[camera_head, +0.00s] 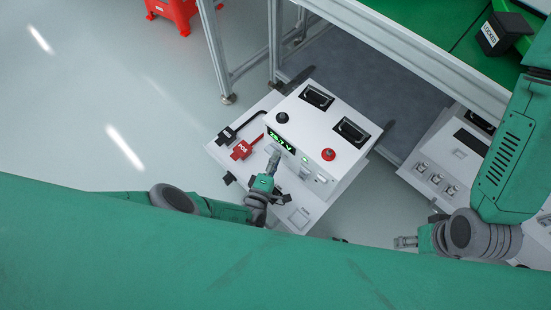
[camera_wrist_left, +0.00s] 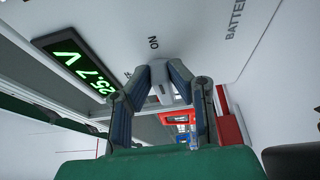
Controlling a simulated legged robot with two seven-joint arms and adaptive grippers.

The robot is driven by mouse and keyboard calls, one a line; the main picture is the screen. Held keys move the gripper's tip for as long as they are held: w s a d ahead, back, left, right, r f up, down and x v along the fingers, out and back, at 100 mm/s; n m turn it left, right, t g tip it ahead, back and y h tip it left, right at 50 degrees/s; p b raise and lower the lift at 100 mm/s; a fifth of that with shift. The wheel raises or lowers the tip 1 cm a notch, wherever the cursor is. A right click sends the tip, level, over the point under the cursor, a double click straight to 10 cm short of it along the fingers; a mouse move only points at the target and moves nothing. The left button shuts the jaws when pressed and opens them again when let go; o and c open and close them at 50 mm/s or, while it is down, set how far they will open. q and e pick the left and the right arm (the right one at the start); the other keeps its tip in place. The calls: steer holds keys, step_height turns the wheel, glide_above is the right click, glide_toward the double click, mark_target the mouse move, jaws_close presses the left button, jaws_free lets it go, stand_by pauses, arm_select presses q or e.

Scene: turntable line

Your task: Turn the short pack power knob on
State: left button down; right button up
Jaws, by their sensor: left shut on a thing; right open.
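The white power pack (camera_head: 318,125) stands low on the left, with a lit green display (camera_head: 281,142) reading 25.7 V. An "ON" mark shows on the panel near the fingertips. The knob's exact pointing is hard to tell, as the fingers cover much of it. My right gripper (camera_head: 405,242) is open and empty at the lower right.
A red POS plug (camera_head: 241,150) and a black NEG plug (camera_head: 227,135) lie left of the pack. The pack's top has a black post (camera_head: 282,118) and a red post (camera_head: 328,154). A second white unit (camera_head: 440,160) stands to the right. Grey floor is clear at the left.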

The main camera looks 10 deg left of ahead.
mark_target(280, 136)
arm_select(q)
steer(key=shift+s+d+f, duration=0.1)
steer(key=shift+s+f, duration=0.2)
steer(key=c, duration=1.5)
jaws_free()
steer(key=shift+w, duration=0.15)
steer(key=shift+r, duration=0.2)
steer(key=shift+w+r, duration=0.1)
steer(key=shift+r, duration=4.75)
